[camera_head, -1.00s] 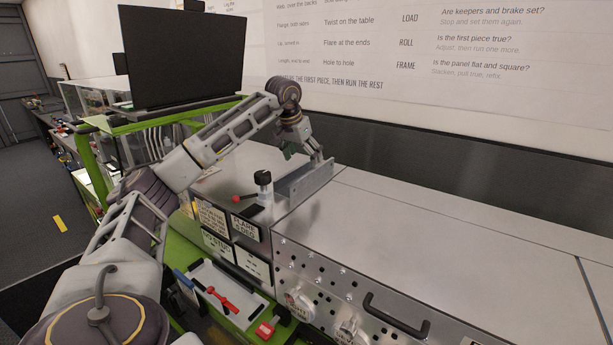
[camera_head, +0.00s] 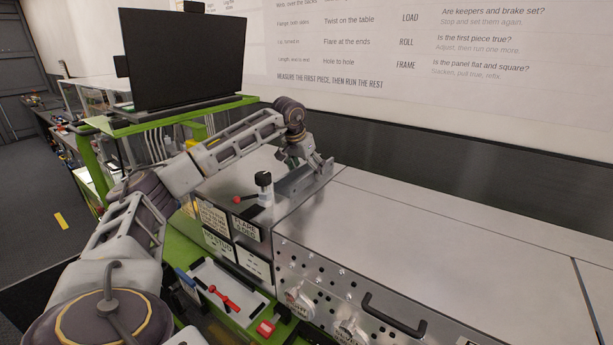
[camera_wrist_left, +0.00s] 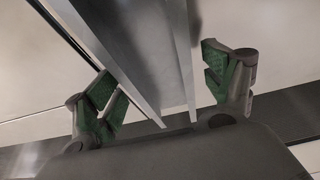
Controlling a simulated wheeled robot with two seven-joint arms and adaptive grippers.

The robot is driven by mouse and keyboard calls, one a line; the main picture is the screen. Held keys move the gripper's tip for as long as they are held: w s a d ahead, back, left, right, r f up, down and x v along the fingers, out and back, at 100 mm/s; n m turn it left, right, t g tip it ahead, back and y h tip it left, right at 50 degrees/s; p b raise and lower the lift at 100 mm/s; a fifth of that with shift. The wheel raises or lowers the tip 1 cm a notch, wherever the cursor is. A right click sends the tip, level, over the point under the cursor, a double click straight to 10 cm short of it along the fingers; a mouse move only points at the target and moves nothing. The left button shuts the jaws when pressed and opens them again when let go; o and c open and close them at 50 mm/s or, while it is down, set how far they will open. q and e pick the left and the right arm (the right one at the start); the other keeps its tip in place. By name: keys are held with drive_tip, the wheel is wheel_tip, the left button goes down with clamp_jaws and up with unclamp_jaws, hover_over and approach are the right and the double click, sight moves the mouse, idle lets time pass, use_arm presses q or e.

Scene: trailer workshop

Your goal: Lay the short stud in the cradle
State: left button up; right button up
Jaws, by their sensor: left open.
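A short grey metal channel, which looks like the short stud (camera_head: 304,184), lies on top of the metal machine at its back left end. My left gripper (camera_head: 308,164) is at the channel's far end, pointing down. In the left wrist view the channel (camera_wrist_left: 148,55) runs between my left gripper's (camera_wrist_left: 158,72) two green-padded fingers. The fingers are open, with a gap visible on each side. I cannot make out a separate cradle. My right gripper is not in view.
The metal machine (camera_head: 430,235) has a wide, bare top to the right. A white-bodied, black-capped post (camera_head: 264,189) and a red-knobbed lever (camera_head: 237,199) stand left of the channel. A monitor (camera_head: 183,58) sits on a green stand behind my arm. A tool tray (camera_head: 228,290) is below.

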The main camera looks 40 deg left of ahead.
use_arm(q)
drive_tip(key=c, duration=1.3)
drive_tip(key=shift+r, duration=0.1)
drive_tip(key=shift+r, duration=0.7)
wheel_tip(320, 180, up, 8)
drive_tip(key=shift+r+b, duration=0.25)
drive_tip(key=shift+b, duration=0.45)
drive_tip(key=shift+r, duration=0.15)
